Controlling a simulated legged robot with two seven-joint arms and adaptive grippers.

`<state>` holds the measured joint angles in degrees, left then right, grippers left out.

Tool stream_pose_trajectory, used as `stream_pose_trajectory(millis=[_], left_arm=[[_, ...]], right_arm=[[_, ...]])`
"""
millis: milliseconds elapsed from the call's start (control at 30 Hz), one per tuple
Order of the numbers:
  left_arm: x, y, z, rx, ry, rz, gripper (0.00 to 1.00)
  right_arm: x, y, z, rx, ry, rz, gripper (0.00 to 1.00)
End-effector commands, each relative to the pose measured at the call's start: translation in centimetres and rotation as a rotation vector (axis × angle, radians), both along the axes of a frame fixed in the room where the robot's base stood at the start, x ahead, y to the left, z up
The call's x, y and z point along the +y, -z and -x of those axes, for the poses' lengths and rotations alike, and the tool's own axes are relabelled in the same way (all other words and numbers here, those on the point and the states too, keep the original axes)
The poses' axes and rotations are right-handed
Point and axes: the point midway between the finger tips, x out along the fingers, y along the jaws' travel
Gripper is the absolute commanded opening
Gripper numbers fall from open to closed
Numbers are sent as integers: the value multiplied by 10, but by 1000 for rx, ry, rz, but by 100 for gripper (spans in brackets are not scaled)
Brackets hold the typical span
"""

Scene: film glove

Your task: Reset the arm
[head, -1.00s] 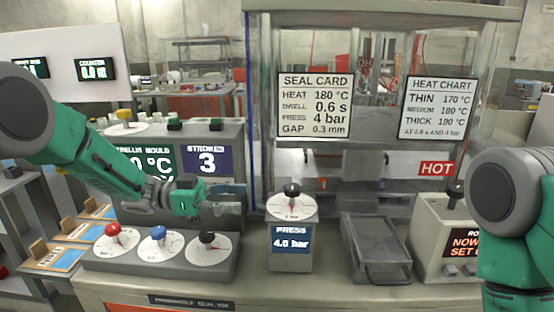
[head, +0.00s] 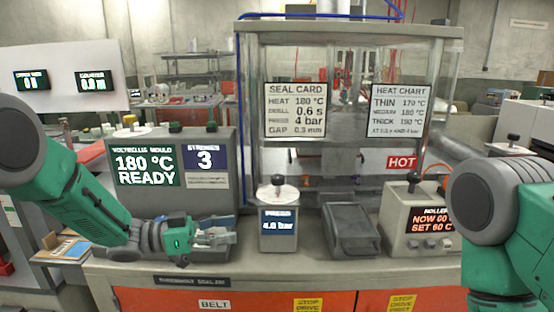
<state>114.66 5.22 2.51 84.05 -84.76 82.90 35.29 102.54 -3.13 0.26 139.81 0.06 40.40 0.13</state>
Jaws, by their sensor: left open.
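My left arm comes in from the left, and my left gripper (head: 226,238) is open and empty. It is low over the bench front, in front of the grey console whose green screen (head: 145,165) reads 180 °C READY. The row of dials does not show now; my arm crosses that area. The press unit (head: 278,232), with a black-knobbed dial on top and a 4.0 bar display, stands to the right of the gripper, apart from it. My right arm shows at the right edge, but its gripper is out of the picture.
A glass-walled machine (head: 350,120) with a seal card and heat chart stands behind the press unit. The bench's orange front (head: 250,300) lies below.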

Motion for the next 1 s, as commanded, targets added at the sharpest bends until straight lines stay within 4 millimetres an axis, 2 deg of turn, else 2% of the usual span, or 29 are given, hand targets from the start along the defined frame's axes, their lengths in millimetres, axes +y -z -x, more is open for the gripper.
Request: stream_pose_trajectory(millis=[167, 267, 367, 433, 500, 567, 600, 667, 700, 800, 900, 1000], left_arm=[[1, 45, 8, 106, -170, -24, 53], [6, 81, 16, 188, -289, -64, 53], [17, 126, 34, 296, -421, -138, 53], [29, 163, 56, 388, -521, -215, 53], [45, 201, 88, 494, -621, -316, 53], [61, 230, 119, 585, -697, -413, 53], [73, 247, 143, 645, -740, -479, 53], [89, 268, 180, 731, -796, -581, 53], [101, 280, 207, 789, -828, -651, 53], [127, 297, 271, 924, -889, -814, 53], [148, 303, 326, 1034, -925, -952, 53], [162, 301, 365, 1111, -946, -1051, 53]], right_arm=[[0, 0, 0, 1, 0, 0, 40], [0, 1, 1, 1, 0, 0, 40], [0, 1, 1, 1, 0, 0, 40], [0, 1, 1, 1, 0, 0, 40], [0, 1, 1, 1, 0, 0, 40], [0, 2, 1, 1, 0, 0, 40], [0, 2, 1, 1, 0, 0, 40], [0, 2, 1, 1, 0, 0, 40], [0, 2, 1, 1, 0, 0, 40], [0, 2, 1, 1, 0, 0, 40], [0, 2, 1, 1, 0, 0, 40], [0, 3, 1, 1, 0, 0, 40]])
